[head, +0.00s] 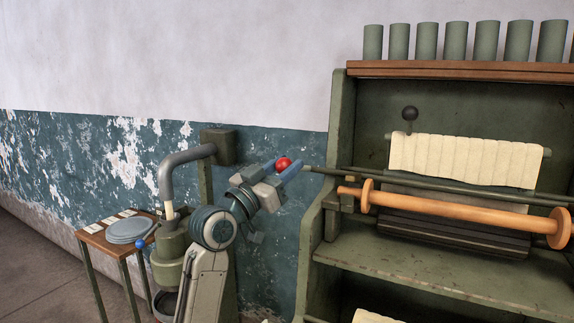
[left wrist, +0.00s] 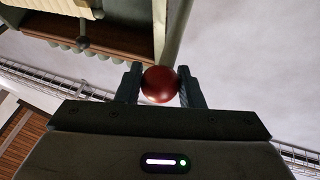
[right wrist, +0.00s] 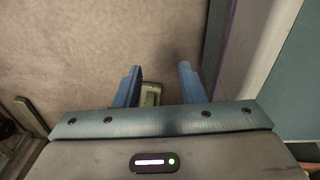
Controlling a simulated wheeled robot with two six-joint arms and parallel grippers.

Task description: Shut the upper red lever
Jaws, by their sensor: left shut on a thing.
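The upper red lever ends in a red ball knob (head: 283,163), at the left side of the green machine in the head view. The knob also shows in the left wrist view (left wrist: 160,85), with a grey-green rod (left wrist: 174,35) running away behind it. My left gripper (head: 281,168) is shut on the red knob, one blue finger on each side of it. In the left wrist view the gripper's fingers (left wrist: 160,88) touch or nearly touch the ball on both sides. My right gripper (right wrist: 157,88) is open and empty in the right wrist view, its fingers apart above the floor.
A green machine frame (head: 342,130) holds a wooden roller (head: 450,212), cream cloth (head: 463,158) and a shelf of green cylinders (head: 426,42). At left stand a bent grey pipe (head: 185,158), a blue-knobbed lever (head: 140,244) and a small table with grey discs (head: 130,230).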

